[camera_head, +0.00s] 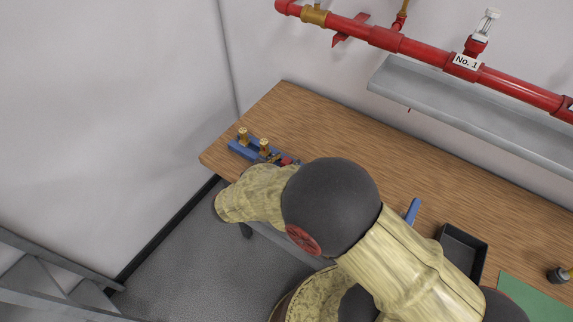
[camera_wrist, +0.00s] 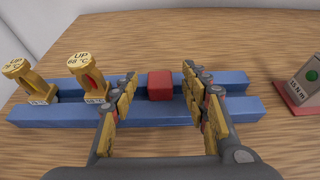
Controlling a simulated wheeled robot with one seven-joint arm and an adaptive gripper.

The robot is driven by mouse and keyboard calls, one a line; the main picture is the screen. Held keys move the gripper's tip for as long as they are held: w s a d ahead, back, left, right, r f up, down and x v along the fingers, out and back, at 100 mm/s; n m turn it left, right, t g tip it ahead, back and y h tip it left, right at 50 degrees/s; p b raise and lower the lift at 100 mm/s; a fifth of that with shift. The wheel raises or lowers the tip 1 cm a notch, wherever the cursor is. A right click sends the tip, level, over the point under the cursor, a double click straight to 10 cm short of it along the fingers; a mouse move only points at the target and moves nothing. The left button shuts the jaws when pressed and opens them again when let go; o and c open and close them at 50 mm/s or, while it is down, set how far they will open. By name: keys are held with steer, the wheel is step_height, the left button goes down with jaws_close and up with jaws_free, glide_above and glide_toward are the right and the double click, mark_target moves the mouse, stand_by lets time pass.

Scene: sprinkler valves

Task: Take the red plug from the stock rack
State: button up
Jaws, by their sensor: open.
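The stock rack, two blue rails, lies on the wooden bench in the wrist view (camera_wrist: 50,117). The red plug (camera_wrist: 160,85) sits in the rack between the rails, showing as a small red block. My gripper (camera_wrist: 158,98) is open, with one finger to each side of the plug and nothing held. I cannot tell whether the fingers touch the rack. In the head view the rack (camera_head: 236,149) is at the bench's far left end, and my arm hides its right part and my gripper's fingertips.
Two brass sprinkler heads marked 68 °C stand in the rack, one close to the left finger (camera_wrist: 88,75) and one farther left (camera_wrist: 28,80). A small device with a green dot (camera_wrist: 305,85) stands right. A black tray (camera_head: 462,250) is on the bench. A red pipe (camera_head: 430,52) runs above.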

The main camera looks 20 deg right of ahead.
steer(key=shift+c, duration=0.5)
jaws_close()
